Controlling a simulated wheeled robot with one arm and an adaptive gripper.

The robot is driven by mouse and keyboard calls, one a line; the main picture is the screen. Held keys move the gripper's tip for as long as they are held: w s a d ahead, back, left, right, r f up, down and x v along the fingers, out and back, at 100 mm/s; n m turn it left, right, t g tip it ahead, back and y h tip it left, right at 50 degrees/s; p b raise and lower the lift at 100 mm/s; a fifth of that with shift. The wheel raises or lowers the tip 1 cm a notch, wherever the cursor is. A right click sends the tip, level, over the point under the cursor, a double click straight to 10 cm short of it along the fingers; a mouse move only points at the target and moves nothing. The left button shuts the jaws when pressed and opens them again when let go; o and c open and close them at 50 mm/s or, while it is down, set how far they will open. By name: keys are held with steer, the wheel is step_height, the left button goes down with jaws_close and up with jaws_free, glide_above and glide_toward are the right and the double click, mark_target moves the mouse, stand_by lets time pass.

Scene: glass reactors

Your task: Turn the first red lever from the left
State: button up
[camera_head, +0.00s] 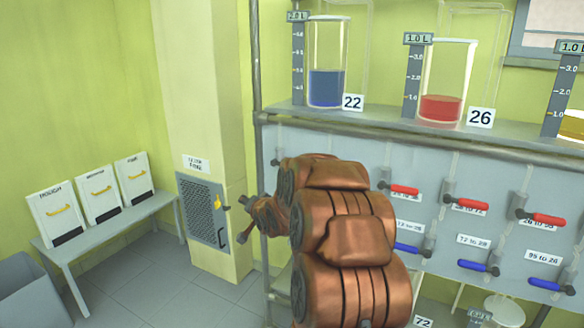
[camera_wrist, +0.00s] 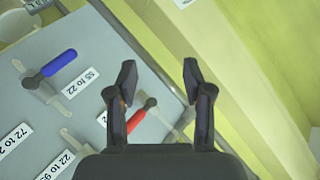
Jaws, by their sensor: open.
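In the wrist view my gripper (camera_wrist: 159,80) is open, with its two dark fingers spread and nothing between the tips. A red lever (camera_wrist: 140,115) lies beside the left finger, near the panel's edge, partly hidden by that finger. I cannot tell whether they touch. In the head view three red levers show in a row: one beside my arm (camera_head: 403,189), a middle one (camera_head: 467,204) and a right one (camera_head: 546,219). My arm covers the left part of the panel (camera_head: 350,150), so any lever there is hidden.
Blue levers (camera_head: 475,266) sit below the red ones, and one shows in the wrist view (camera_wrist: 59,63) at upper left. Glass vessels with blue (camera_head: 326,88) and red liquid (camera_head: 440,108) stand on the shelf above. A metal post (camera_head: 256,60) stands at the panel's left.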

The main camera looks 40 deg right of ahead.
steer(key=s+d+r+m+t+h, duration=0.1)
steer(key=d+r+m+t+h, duration=0.2)
steer(key=d, duration=0.7)
steer(key=s+d+m+t+h, duration=0.1)
steer(key=d+m+t, duration=0.25)
steer(key=d, duration=0.55)
steer(key=shift+n+t, duration=0.25)
steer(key=shift+t, duration=0.1)
steer(key=shift+p+x, duration=1.5)
steer(key=shift+x, duration=2.15)
steer(key=shift+w+a+f, duration=0.1)
steer(key=shift+f, duration=0.05)
jaws_close()
